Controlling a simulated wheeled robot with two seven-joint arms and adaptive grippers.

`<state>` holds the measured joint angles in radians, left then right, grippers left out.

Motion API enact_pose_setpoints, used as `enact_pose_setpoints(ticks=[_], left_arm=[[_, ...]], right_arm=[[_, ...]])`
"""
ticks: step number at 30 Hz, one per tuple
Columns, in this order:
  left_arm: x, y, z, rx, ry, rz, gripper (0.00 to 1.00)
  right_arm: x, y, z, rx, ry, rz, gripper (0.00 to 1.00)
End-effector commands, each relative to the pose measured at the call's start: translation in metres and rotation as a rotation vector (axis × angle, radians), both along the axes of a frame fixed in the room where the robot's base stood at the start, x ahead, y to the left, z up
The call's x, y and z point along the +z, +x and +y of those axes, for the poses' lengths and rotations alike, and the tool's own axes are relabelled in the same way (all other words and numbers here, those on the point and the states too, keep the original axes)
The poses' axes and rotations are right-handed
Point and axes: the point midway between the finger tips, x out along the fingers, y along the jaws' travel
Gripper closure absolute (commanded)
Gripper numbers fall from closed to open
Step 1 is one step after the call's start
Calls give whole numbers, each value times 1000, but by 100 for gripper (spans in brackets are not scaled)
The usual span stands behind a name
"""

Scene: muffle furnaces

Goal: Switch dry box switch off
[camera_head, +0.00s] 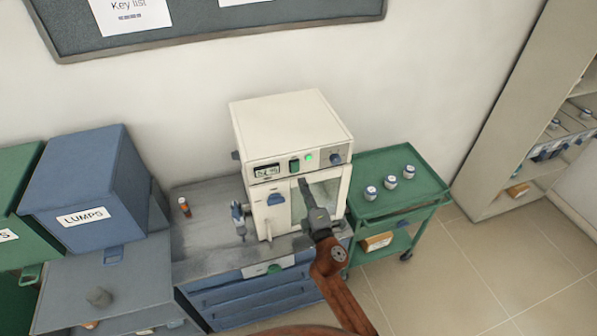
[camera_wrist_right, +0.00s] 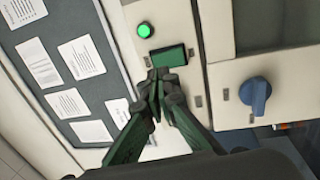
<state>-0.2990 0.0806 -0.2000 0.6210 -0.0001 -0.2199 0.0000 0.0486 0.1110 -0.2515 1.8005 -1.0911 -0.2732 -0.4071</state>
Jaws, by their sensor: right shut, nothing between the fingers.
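The dry box (camera_head: 290,118) is a cream cabinet on the workbench. Its front panel has a small display (camera_head: 267,171), a green switch (camera_head: 294,166), a lit green lamp (camera_head: 309,157) and a blue knob (camera_head: 336,158). The switch also shows in the right wrist view (camera_wrist_right: 168,56), with the lit lamp (camera_wrist_right: 144,30) beside it. My right gripper (camera_head: 304,184) is shut and empty, just below the switch. In the right wrist view its fingertips (camera_wrist_right: 160,76) are close to the switch's lower edge; I cannot tell if they touch. My left gripper is not in view.
A blue door handle (camera_head: 275,199) is on the dry box's front, below the panel. A green cart (camera_head: 392,214) with several small jars stands at right. A blue LUMPS bin (camera_head: 88,187) stands at left. A tall shelf (camera_head: 500,110) is at far right.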

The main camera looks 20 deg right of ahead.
Motion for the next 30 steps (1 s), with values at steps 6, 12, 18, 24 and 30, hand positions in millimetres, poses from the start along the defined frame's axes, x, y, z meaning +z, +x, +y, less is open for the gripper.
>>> enact_pose_setpoints(ticks=[6, 12, 18, 24, 30], left_arm=[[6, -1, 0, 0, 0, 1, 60], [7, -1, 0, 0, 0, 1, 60], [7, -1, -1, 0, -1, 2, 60], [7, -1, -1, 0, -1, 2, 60], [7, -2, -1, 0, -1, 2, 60]], right_arm=[[6, 36, 2, 1, 1, 0, 100], [7, 50, 2, 0, 0, 0, 100], [6, 52, 2, 0, 0, 1, 100], [7, 53, 2, 0, 0, 0, 100], [12, 60, 3, 1, 0, 0, 100]])
